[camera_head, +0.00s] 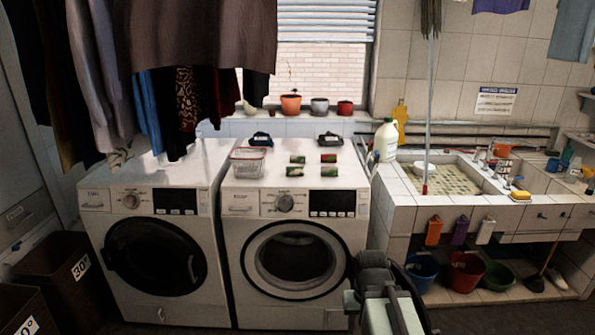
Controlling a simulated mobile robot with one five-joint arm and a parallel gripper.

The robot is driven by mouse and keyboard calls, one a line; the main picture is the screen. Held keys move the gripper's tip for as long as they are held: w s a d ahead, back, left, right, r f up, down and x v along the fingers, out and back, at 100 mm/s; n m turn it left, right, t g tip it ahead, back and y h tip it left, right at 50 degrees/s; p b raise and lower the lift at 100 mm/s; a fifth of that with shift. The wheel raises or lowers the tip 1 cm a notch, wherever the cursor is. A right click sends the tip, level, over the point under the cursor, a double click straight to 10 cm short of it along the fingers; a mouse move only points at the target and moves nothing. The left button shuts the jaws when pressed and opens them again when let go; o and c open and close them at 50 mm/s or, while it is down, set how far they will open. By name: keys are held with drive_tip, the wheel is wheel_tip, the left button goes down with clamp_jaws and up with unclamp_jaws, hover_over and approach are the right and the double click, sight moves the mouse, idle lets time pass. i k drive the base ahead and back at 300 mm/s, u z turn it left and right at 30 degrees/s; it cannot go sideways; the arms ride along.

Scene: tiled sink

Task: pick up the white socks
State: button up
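I cannot make out any white socks in the head view. Two white front-loading washing machines stand side by side, a left one (155,235) and a right one (294,240). My arm rises at the bottom, right of centre, in front of the right machine. My gripper (372,262) seems to be at its upper end. Its fingers cannot be told apart, and I see nothing held in it.
A tiled sink (440,178) stands at the right, with a white jug (386,140) at its left edge. Buckets (466,270) and a plunger (536,282) stand below it. Brown bins (62,280) are at the left. Clothes (200,40) hang overhead. The left machine's top is mostly clear.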

sight(294, 157)
drive_tip(key=z, duration=0.05)
drive_tip(key=k, duration=0.35)
drive_tip(key=u, duration=0.7)
drive_tip(key=i, duration=1.25)
drive_tip(key=u, duration=0.5)
drive_tip(key=i, duration=1)
drive_tip(key=z, duration=0.4)
